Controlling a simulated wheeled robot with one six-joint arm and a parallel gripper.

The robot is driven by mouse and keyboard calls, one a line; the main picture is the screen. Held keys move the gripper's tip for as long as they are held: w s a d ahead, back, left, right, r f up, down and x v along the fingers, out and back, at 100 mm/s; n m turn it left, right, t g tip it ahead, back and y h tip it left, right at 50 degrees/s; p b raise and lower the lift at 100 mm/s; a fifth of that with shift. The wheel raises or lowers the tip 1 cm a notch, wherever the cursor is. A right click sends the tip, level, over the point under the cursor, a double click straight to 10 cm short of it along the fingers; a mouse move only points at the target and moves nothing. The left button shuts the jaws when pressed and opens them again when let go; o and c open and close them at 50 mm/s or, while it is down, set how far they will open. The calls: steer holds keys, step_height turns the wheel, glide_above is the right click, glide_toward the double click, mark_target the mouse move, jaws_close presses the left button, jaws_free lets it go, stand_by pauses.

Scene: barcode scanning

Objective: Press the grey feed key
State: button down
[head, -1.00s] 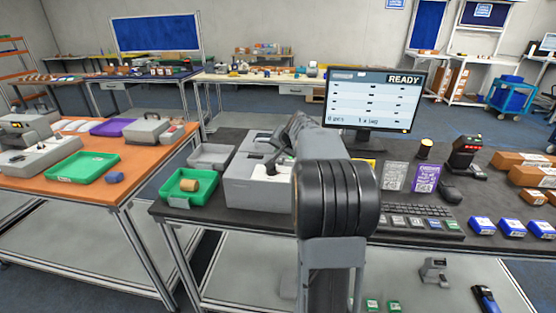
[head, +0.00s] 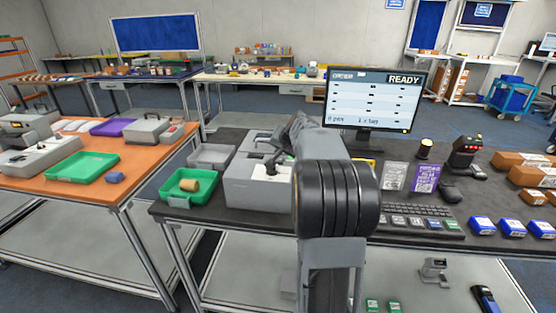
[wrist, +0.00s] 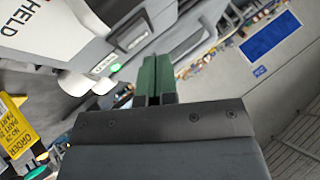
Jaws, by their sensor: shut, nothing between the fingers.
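A light grey machine (head: 250,187) stands at the left end of the dark bench. My gripper (head: 271,166) is small and dark over its top in the head view, partly hidden by my arm. In the wrist view the green fingers (wrist: 156,76) are shut together and empty. The casing of a grey machine (wrist: 120,18) fills the upper left there, close to the fingertips. I cannot make out which part is the grey feed key, nor whether the fingertips touch anything.
A green tray (head: 190,198) with a tan roll sits left of the machine, with a grey tray (head: 212,157) behind. A monitor (head: 374,100) reading READY stands to the right. A keyboard (head: 420,210), cards and blue boxes occupy the bench's right side.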

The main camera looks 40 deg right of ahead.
mark_target(280, 159)
steer(key=shift+f, duration=0.1)
steer(key=shift+f+b, duration=0.3)
steer(key=shift+b, duration=0.15)
steer(key=shift+f+b, duration=0.45)
stand_by(0.6)
stand_by(0.3)
steer(key=shift+r+p, duration=0.65)
steer(key=shift+r, duration=0.2)
steer(key=shift+r, duration=0.15)
steer(key=shift+r+p, duration=1.95)
steer(key=shift+r, duration=0.45)
